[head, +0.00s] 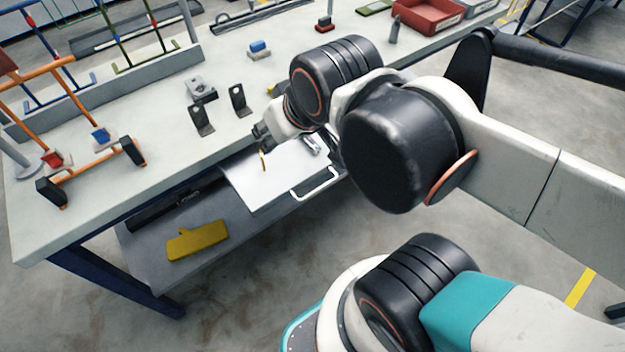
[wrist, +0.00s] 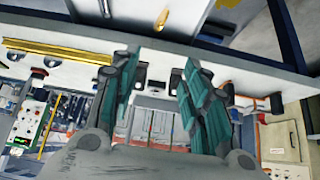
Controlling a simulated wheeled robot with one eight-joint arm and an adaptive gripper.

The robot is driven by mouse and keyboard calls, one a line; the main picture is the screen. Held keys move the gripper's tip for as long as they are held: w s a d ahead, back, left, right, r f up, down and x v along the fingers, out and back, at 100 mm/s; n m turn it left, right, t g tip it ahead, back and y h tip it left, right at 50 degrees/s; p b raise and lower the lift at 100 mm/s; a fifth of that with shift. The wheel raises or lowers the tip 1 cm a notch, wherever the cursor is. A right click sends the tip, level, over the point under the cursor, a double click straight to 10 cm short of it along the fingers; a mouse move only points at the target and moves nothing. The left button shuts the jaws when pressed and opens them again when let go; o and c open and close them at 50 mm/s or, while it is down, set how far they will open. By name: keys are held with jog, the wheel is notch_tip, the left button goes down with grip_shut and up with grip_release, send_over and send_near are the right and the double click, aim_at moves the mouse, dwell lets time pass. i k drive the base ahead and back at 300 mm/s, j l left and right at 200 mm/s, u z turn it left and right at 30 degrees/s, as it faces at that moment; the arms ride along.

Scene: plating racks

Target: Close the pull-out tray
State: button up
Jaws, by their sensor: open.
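The pull-out tray (head: 262,181) is a flat white panel sticking out from under the front edge of the workbench in the head view. A white loop handle (head: 318,187) stands at its outer right side. A small metallic item (head: 311,146) lies at the tray's far edge. My gripper (head: 263,147) appears just over the tray's inner part, near the bench edge; whether it touches the tray I cannot tell. In the wrist view my gripper (wrist: 160,62) has its two teal-and-grey fingers spread apart with nothing between them. My arm hides part of the tray's right side.
The workbench (head: 165,165) carries black brackets (head: 239,100), a blue block (head: 259,49), a red bin (head: 428,15) and an orange frame (head: 92,166). A lower grey shelf (head: 150,270) holds a yellow piece (head: 197,241). The floor in front is clear.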

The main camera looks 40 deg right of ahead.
aim_at(290, 167)
jog(key=k+j+z, duration=0.15)
jog(key=j+z, duration=0.25)
jog(key=k+j+z, duration=0.2)
jog(key=j+z, duration=0.15)
jog(key=k+j+z, duration=0.2)
jog(key=j+z, duration=0.2)
